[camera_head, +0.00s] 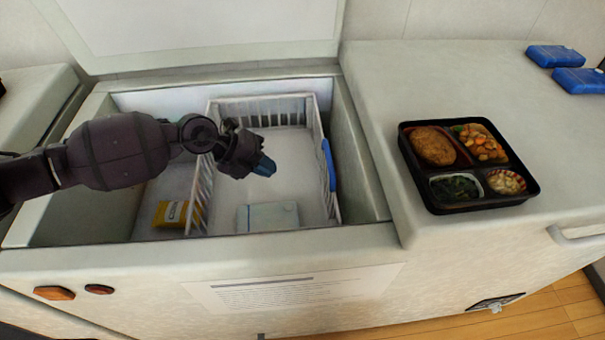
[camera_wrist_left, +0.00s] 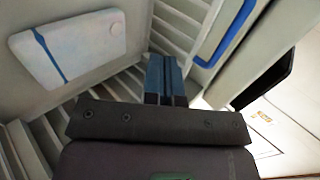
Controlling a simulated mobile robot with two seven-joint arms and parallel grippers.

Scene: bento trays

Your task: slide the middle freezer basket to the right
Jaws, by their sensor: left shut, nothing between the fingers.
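The white slatted freezer basket (camera_head: 320,142) stands inside the open chest freezer, toward the right side of its well. A blue handle strip (camera_head: 329,165) is on its right wall; it also shows in the left wrist view (camera_wrist_left: 222,34). A white and blue package (camera_head: 267,217) lies in the basket and shows in the wrist view (camera_wrist_left: 68,48). My left gripper (camera_head: 264,166) is over the basket's inside, shut and empty, left of the right wall. In the wrist view its blue fingertips (camera_wrist_left: 162,75) are together in front of the slats. My right gripper is not in view.
A yellow package (camera_head: 171,214) lies on the freezer floor left of the basket. A black bento tray (camera_head: 465,203) with food stands on the counter at right. Blue packs (camera_head: 553,56) lie at the back right. The lid (camera_head: 200,25) is raised.

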